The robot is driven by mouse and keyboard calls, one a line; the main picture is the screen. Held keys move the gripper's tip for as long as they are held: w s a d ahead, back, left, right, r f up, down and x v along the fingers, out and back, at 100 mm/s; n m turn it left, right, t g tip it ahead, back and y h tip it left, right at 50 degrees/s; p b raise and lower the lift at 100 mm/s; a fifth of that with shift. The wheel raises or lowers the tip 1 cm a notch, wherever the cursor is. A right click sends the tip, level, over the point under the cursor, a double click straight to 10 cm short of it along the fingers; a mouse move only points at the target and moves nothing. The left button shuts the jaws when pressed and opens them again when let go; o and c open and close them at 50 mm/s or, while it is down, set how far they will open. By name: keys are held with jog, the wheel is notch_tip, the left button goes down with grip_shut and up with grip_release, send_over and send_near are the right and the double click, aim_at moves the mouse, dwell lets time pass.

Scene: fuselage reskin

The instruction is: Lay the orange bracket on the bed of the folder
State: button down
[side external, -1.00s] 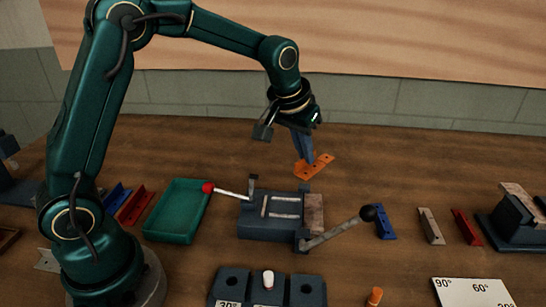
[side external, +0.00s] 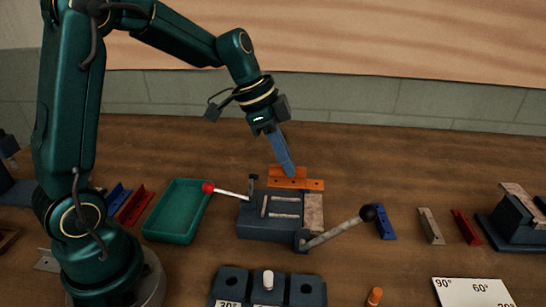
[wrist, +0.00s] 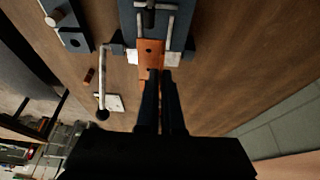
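The orange bracket (side external: 313,185) is held at the tips of my gripper (side external: 289,172), whose long fingers slant down onto it. In the side view it lies roughly level at the back edge of the dark grey folder (side external: 262,228). In the wrist view the bracket (wrist: 151,47) reaches from my fingertips (wrist: 160,73) over the near end of the folder (wrist: 178,32). I cannot tell whether it touches the folder. The folder's bed carries light metal strips, and part of it is hidden behind the bracket in the wrist view.
A red-knobbed lever (side external: 208,188) and a black-knobbed lever (side external: 368,212) stick out from the folder's sides. A green tray (side external: 176,212) stands left. Blue (side external: 384,222), grey (side external: 431,226) and red (side external: 467,227) brackets lie right. A dark block with a white peg (side external: 268,280) is in front.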

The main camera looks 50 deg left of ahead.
aim_at(281, 176)
jog(key=shift+a+f, duration=0.1)
dwell(0.3)
jog(key=shift+f, duration=2.7)
jog(key=shift+f, duration=0.65)
jog(key=c, duration=1)
grip_release()
jog(key=shift+r, duration=0.1)
